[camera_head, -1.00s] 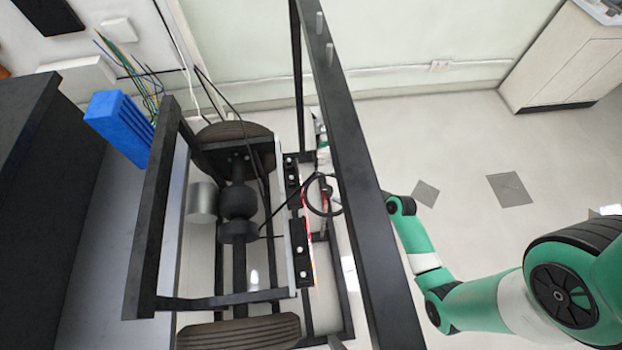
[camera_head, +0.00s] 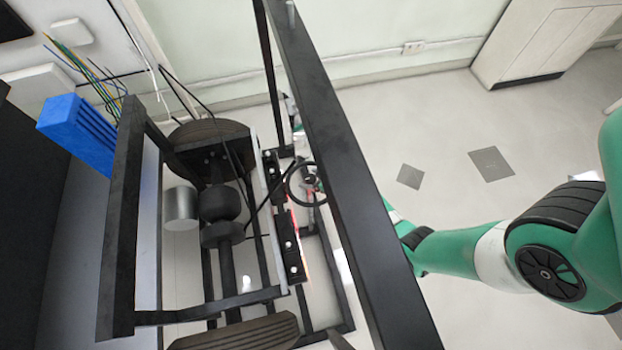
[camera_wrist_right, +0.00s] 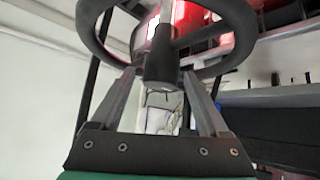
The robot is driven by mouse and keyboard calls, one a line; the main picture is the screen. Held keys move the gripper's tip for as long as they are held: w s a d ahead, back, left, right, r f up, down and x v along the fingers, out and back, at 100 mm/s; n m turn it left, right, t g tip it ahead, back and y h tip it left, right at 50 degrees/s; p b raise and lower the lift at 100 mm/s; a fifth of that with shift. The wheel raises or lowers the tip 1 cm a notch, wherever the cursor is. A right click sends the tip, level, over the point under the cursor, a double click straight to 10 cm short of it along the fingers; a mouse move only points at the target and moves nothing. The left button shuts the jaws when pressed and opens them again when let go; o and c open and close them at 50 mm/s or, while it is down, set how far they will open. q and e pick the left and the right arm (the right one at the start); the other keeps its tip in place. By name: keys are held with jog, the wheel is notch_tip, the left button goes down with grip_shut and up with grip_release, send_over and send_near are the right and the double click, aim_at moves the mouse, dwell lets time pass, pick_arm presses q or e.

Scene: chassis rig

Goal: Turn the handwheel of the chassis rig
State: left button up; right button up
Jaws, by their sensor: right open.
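The chassis rig is a black frame with tyres (camera_head: 208,134) on an axle. Its handwheel is a dark ring (camera_head: 289,190) at the rig's right side, partly behind a thick black beam (camera_head: 345,190). In the right wrist view the wheel's rim (camera_wrist_right: 92,35) and spokes fill the top. A dark cylindrical knob (camera_wrist_right: 160,68) points toward the camera. My right gripper (camera_wrist_right: 160,76) is open, with one finger on each side of the knob; contact cannot be told. In the head view the beam hides most of this gripper. My left gripper is not in view.
The black beam stands between my right arm and the wheel in the head view. A blue block (camera_head: 80,130) and loose wires are at the left. A pale cabinet (camera_head: 545,45) stands at the back right. The floor right of the rig is open.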

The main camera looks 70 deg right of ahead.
grip_shut()
dwell(1.3)
